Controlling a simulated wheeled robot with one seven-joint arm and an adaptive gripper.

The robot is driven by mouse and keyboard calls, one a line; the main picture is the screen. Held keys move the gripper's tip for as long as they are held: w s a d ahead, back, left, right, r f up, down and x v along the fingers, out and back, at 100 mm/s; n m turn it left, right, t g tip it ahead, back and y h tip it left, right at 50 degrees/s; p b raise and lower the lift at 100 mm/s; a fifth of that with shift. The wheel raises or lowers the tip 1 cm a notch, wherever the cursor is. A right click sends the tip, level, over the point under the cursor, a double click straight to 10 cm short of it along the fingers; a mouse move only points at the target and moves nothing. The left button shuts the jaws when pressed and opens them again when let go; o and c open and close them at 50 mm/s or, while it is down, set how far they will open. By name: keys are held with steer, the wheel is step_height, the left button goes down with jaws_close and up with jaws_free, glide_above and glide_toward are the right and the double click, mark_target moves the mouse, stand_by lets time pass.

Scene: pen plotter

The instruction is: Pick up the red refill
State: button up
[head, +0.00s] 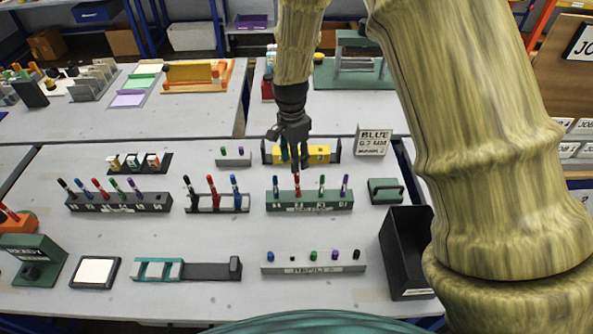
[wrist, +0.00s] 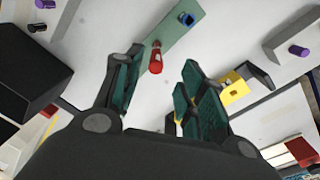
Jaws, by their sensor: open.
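A green rack (head: 310,203) stands on the grey table in the head view. It holds upright blue, red, green and purple pieces in a row. The red refill (head: 297,186) is second from the left, just below my gripper (head: 291,158). In the wrist view, the red refill (wrist: 155,58) stands out from the green rack (wrist: 173,33), in the gap between the fingertips of my gripper (wrist: 160,80) as seen from there. The fingers are apart and hold nothing. How far the fingertips are from the refill is hard to tell.
Two more racks, a dark one (head: 118,206) and a smaller one (head: 218,208), hold coloured pens to the left. A yellow block (head: 319,154) stands behind. A black bin (head: 405,255) stands at right. A grey block (head: 313,263) sits in front.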

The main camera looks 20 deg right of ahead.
mark_target(296, 174)
steer(key=f, duration=0.1)
steer(key=s+f+p, duration=0.1)
steer(key=shift+f, duration=0.3)
steer(key=shift+d+f+p, duration=0.1)
steer(key=shift+f+p, duration=0.4)
steer(key=shift+f, duration=0.45)
jaws_close()
